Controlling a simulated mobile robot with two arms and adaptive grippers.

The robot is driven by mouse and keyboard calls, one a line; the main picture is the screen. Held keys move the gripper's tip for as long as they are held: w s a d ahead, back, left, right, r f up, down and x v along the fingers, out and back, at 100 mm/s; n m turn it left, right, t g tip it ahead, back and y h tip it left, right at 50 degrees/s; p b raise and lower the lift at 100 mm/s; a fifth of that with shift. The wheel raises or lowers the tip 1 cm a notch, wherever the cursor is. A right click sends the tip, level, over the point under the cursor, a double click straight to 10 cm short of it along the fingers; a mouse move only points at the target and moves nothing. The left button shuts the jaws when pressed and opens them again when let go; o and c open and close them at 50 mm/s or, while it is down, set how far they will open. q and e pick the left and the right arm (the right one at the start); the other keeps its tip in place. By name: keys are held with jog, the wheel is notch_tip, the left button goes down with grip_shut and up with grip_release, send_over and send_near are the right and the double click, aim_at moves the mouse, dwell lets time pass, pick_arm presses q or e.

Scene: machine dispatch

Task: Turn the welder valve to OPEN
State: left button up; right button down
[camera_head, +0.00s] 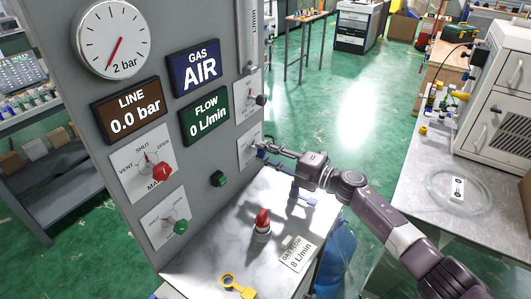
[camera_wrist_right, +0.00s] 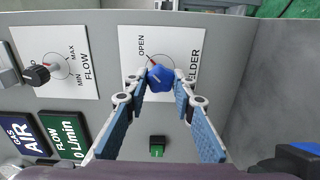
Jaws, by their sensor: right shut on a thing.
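The welder valve has a blue knob (camera_wrist_right: 160,79) on a white plate (camera_wrist_right: 183,43) lettered OPEN and "ELDER", the first letter being covered. A short red mark shows at the knob's edge, on the side toward OPEN. My right gripper (camera_wrist_right: 160,83) has its fingertips on both sides of the blue knob and is shut on it. In the head view my right gripper (camera_head: 260,149) reaches the panel's right edge, in front of the welder plate (camera_head: 245,153), and mostly hides the knob. My left gripper is not in view.
The grey panel (camera_head: 202,22) carries a gauge (camera_head: 115,39), a LINE display (camera_head: 127,109) at 0.0 bar, an AIR display (camera_head: 194,67) and a FLOW display (camera_head: 205,117) at 0 L/min. A red main knob (camera_head: 162,170) and a red-tipped object (camera_head: 262,224) on the bench are left of my arm.

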jog(key=shift+d, duration=0.1)
jog(key=c, duration=1.6)
grip_release()
jog(key=shift+d, duration=0.1)
jog(key=v, duration=1.2)
